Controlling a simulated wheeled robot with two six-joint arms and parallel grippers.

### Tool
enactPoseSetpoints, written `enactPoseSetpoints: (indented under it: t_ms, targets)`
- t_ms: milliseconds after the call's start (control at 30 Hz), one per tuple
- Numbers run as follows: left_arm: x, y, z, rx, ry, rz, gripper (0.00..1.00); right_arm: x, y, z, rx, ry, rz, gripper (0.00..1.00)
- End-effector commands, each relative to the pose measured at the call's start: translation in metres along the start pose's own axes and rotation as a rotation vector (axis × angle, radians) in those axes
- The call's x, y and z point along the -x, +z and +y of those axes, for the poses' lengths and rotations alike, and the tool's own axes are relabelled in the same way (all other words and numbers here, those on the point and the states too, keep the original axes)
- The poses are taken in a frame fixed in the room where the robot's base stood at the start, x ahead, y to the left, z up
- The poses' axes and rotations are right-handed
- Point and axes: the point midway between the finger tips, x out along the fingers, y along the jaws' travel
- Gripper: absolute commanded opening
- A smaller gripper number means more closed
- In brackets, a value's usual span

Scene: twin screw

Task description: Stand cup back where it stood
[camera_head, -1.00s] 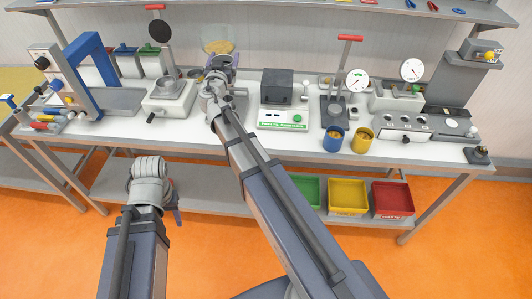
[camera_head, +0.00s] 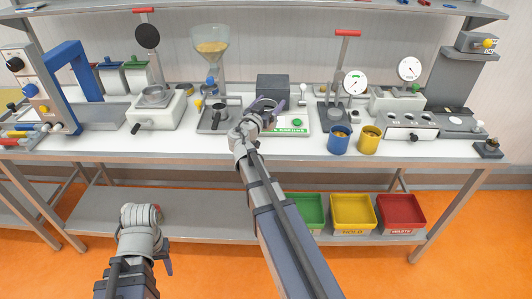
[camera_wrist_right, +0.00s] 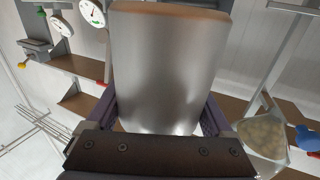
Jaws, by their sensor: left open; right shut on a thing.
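The cup (camera_wrist_right: 168,70) fills the middle of the right wrist view. It is a smooth grey metal cup with a brown edge at the top of the picture. My right gripper (camera_head: 267,108) is shut on it, with a finger on each side. In the head view this gripper is over the bench, in front of the dark box (camera_head: 272,87) and beside the scale with the green label (camera_head: 292,129). The cup is mostly hidden there by the gripper. My left gripper (camera_head: 160,250) is open and empty, low in front of the bench.
Left of the right gripper stand a hopper of grain (camera_head: 210,50) and a tray with a dark handled vessel (camera_head: 219,112). Blue (camera_head: 338,142) and yellow (camera_head: 369,141) cups stand to the right.

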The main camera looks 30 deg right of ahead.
Motion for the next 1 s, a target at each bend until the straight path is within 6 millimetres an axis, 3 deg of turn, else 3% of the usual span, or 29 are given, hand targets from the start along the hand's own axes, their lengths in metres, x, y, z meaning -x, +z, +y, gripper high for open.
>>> enactPoseSetpoints:
  t_ms: [233, 600, 833, 1000]
  targets:
    - [-0.01, -0.001, 0.001, 0.0, 0.0, 0.0, 0.5, 0.0, 0.01, 0.0, 0.0, 0.0, 0.0, 0.19]
    - [-0.062, -0.004, 0.006, 0.0, 0.0, 0.0, 0.5, 0.0, 0.062, 0.0, 0.0, 0.0, 0.0, 0.19]
    - [-0.063, -0.004, 0.006, -0.001, 0.0, 0.0, 0.5, 0.0, 0.063, 0.0, 0.0, -0.001, 0.0, 0.19]
    - [-0.078, -0.005, 0.007, -0.001, 0.0, 0.0, 0.5, 0.0, 0.078, 0.0, 0.0, -0.001, 0.0, 0.19]
